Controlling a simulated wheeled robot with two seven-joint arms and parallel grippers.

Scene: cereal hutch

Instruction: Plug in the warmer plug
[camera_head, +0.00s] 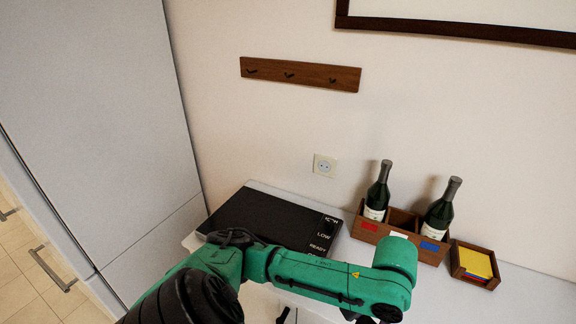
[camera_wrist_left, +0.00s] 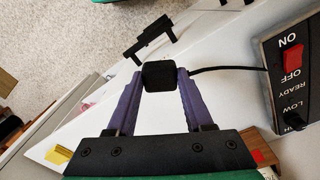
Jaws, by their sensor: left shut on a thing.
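The warmer (camera_head: 262,222) is a flat black plate on the white counter, with ON, LOW and READY lettering along its right end. Its control panel shows in the left wrist view (camera_wrist_left: 303,85), with a red switch. My left gripper (camera_wrist_left: 159,82) is shut on the black plug (camera_wrist_left: 159,75), a small block between two purple fingers. A black cable (camera_wrist_left: 225,69) runs from the plug to the warmer. The wall socket (camera_head: 325,165) is white and empty, above the counter behind the warmer. The head view hides my left gripper behind or below my green arm. My right gripper is not in view.
A wooden caddy (camera_head: 398,234) with two bottles stands right of the warmer. A small wooden tray (camera_head: 474,265) with yellow paper is beside it. A hook rail (camera_head: 300,74) hangs above the socket. A tall grey cabinet (camera_head: 95,120) stands at left.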

